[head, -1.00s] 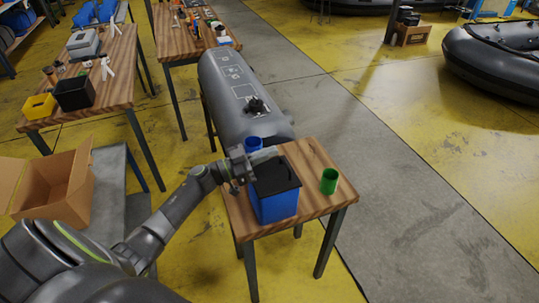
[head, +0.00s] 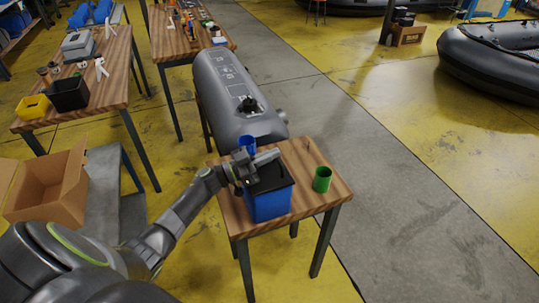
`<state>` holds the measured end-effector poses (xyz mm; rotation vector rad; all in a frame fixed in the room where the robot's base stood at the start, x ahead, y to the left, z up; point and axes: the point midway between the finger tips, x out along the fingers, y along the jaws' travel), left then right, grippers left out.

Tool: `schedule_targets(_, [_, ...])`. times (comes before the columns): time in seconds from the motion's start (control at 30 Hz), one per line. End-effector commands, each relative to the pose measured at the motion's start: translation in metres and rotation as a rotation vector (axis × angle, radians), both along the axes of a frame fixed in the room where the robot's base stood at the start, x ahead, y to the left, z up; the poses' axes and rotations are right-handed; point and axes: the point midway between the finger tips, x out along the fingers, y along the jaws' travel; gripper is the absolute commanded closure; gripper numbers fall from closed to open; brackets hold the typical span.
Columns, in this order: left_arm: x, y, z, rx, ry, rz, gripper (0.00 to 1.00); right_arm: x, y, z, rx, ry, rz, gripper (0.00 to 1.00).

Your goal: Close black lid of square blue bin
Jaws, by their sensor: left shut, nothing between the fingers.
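The square blue bin (head: 268,207) stands on a small wooden table (head: 308,160) in the head view. Its black lid (head: 272,181) lies across the top and looks flat; whether it is fully seated I cannot tell, as my arm hides its back left part. My left gripper (head: 268,158) is shut and empty, just above the back part of the lid. Whether it touches the lid is unclear. My right gripper is not in view.
A green cup (head: 322,179) stands right of the bin, and a blue cup (head: 247,144) stands behind my gripper. An open cardboard box (head: 48,185) is at left. Grey floor at right is clear.

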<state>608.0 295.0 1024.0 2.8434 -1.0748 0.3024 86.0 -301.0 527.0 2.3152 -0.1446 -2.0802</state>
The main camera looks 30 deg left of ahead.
Motion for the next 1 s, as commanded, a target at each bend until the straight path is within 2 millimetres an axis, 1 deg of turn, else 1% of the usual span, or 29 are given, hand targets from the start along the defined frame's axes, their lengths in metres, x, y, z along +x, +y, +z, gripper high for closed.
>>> schedule_targets(0.27, [0.0, 0.0, 0.001, 0.0, 0.0, 0.0, 1.0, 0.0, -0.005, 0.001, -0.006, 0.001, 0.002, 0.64])
schedule_targets(0.37, [0.0, 0.001, 0.005, 0.0, 0.0, 0.0, 1.0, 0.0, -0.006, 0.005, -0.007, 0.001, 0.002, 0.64])
schedule_targets(0.47, [0.0, 0.003, 0.014, 0.001, 0.0, 0.001, 1.0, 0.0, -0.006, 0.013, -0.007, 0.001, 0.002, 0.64])
schedule_targets(0.7, [0.002, 0.013, 0.047, 0.0, 0.0, 0.007, 1.0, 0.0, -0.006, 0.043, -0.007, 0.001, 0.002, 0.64])
schedule_targets(0.77, [-0.006, 0.02, 0.044, 0.005, 0.0, 0.008, 1.0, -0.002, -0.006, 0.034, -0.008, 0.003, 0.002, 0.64])
schedule_targets(1.0, [-0.034, 0.043, 0.067, 0.005, 0.0, 0.006, 1.0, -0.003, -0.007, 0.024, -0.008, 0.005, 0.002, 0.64])
